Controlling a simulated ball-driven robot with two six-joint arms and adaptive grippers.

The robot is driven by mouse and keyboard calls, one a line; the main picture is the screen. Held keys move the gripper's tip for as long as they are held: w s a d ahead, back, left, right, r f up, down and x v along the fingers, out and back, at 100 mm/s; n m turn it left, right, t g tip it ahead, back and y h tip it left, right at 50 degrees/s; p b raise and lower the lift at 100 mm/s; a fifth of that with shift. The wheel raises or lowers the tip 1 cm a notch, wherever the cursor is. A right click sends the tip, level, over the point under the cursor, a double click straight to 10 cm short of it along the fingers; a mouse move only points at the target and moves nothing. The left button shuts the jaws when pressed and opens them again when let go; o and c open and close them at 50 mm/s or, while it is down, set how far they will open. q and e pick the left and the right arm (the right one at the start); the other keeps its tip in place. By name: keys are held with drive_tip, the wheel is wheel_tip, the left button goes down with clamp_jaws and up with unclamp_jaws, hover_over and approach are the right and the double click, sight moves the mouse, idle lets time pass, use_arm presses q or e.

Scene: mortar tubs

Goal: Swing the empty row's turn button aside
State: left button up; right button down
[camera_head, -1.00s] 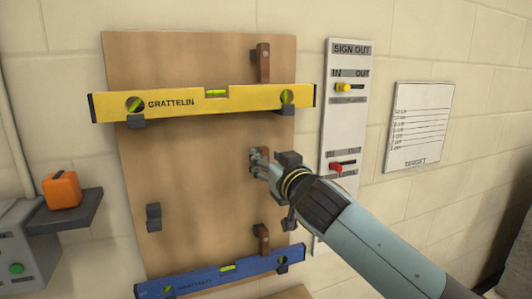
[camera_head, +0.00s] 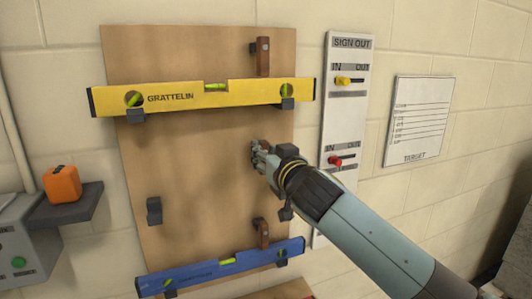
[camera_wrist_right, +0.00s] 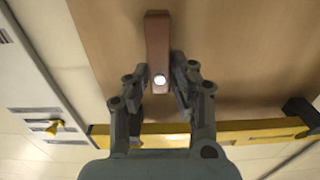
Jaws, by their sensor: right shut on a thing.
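The middle row of the brown board (camera_head: 200,180) holds no level, and its left bracket (camera_head: 154,211) is bare. This row's brown turn button (camera_head: 265,142) is mostly hidden by my right gripper (camera_head: 258,154). In the right wrist view the turn button (camera_wrist_right: 158,40) lies between the two fingers of my right gripper (camera_wrist_right: 160,82), with a pale round spot near its lower end. The gripper is shut on it. My left gripper is in neither view.
A yellow level (camera_head: 190,97) sits above and a blue level (camera_head: 220,267) below, each with its own upright turn button. The sign-out board (camera_head: 345,110) stands close right of my arm. An orange box (camera_head: 62,184) rests on a shelf at left.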

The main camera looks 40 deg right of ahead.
drive_tip(key=m+b, duration=1.2)
drive_tip(key=m, duration=0.5)
drive_tip(key=shift+d+f+m+b, duration=0.1)
drive_tip(key=shift+f+m+b, duration=0.05)
drive_tip(key=shift+m+b, duration=0.15)
idle(0.4)
drive_tip(key=c, duration=1.2)
unclamp_jaws()
drive_tip(key=shift+o, duration=0.2)
drive_tip(key=v, duration=1.2)
